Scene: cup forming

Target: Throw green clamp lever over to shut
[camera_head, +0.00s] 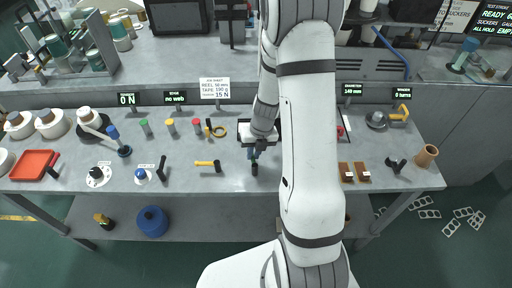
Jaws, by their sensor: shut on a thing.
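My arm reaches from the bottom of the view across the bench, and my gripper (254,151) points down at the bench's middle. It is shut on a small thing. A bit of green shows right at the fingertips, which I take as the green clamp lever (257,155). Most of the lever is hidden by the gripper, and its angle cannot be told. A dark upright piece with some blue (254,168) stands just below the fingertips, near the bench's front edge.
A yellow-handled tool (208,163) lies left of my gripper. Several coloured-top pegs (171,126) stand behind it. Brown blocks (346,172) lie right of my arm. My arm hides part of the bench (230,182). The bench front between the yellow tool and gripper is clear.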

